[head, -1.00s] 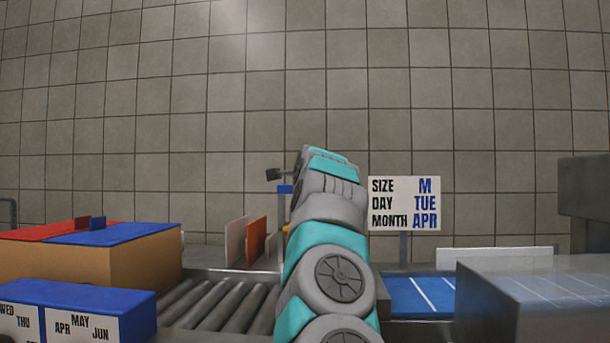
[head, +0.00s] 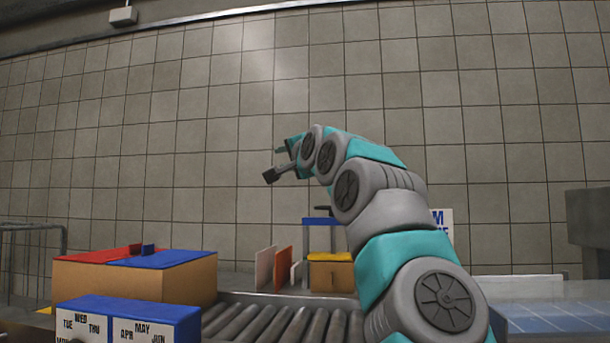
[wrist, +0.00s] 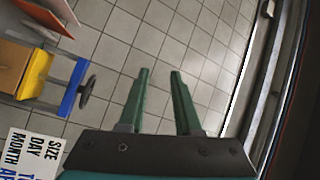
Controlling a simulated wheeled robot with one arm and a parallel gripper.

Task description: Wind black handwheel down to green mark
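The black handwheel (wrist: 87,92) shows in the wrist view at the left, on the side of a blue frame (wrist: 73,88) beside a yellow body. In the head view a dark piece that looks like the handwheel (head: 323,211) sits on top of the blue frame, left of my arm. No green mark can be made out.
A box with red and blue lids (head: 135,278) and a calendar block (head: 128,318) stand at the left. A roller conveyor (head: 290,318) runs in front. Upright white and orange boards (head: 283,268) stand near the frame. A sign (wrist: 30,152) is at the wrist view's lower left.

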